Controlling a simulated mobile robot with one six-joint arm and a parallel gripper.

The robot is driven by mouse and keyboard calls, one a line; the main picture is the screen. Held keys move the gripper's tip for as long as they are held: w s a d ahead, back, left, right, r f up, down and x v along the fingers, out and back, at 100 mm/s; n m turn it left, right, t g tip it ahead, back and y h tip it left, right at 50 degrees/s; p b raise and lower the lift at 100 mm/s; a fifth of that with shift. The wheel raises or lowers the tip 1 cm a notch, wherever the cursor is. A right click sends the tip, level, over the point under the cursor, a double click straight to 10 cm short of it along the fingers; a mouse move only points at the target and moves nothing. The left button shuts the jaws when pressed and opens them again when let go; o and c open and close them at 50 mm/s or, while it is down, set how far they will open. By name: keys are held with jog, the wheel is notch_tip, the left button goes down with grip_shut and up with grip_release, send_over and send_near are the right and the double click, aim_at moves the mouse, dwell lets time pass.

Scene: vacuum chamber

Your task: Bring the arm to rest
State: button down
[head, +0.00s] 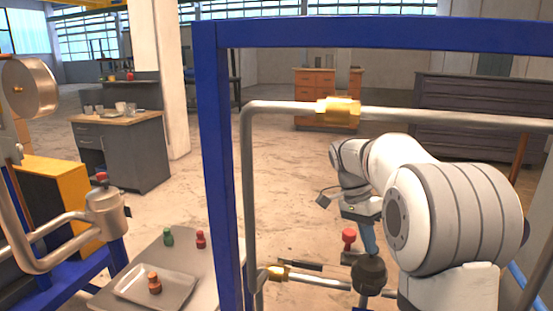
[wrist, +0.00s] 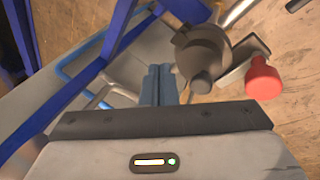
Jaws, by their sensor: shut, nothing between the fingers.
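My arm (head: 455,215) is white and grey and reaches over the pipework on the right of the head view. It is bent, with the wrist turned downward. My gripper (head: 369,246) points down with its slim blue-grey fingers together and nothing between them. The fingers also show in the wrist view (wrist: 159,80). Just below the fingertips in the head view is a dark round fitting (head: 369,276). In the wrist view this fitting (wrist: 203,55) lies beside the fingertips, to the right. I cannot tell whether they touch.
A red knob (head: 349,238) stands close to the gripper. A blue frame (head: 208,120) and grey pipes (head: 249,190) with brass fittings surround the arm. A table with a tray (head: 180,289) and small coloured pieces is at lower left. Open floor lies behind.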

jog(key=s+a+f+n+t+y, duration=0.1)
jog(key=s+a+f+n+t, duration=0.1)
jog(key=s+n, duration=0.35)
jog(key=s+a+f+n+t+y, duration=0.1)
jog(key=s+a+f+n+t, duration=0.15)
jog(key=s, duration=0.65)
jog(key=s+a+f+n+t+y, duration=0.1)
jog(key=s+a+f+n, duration=0.15)
jog(key=s+n, duration=0.4)
jog(key=shift+m+t, duration=0.25)
jog(key=shift+m, duration=0.4)
jog(key=p+v, duration=0.2)
jog(key=v, duration=0.1)
jog(key=p+v, duration=0.1)
jog(key=shift+s+d+r+p, duration=0.1)
jog(key=shift+d+r+p, duration=0.05)
jog(key=shift+d+p, duration=0.2)
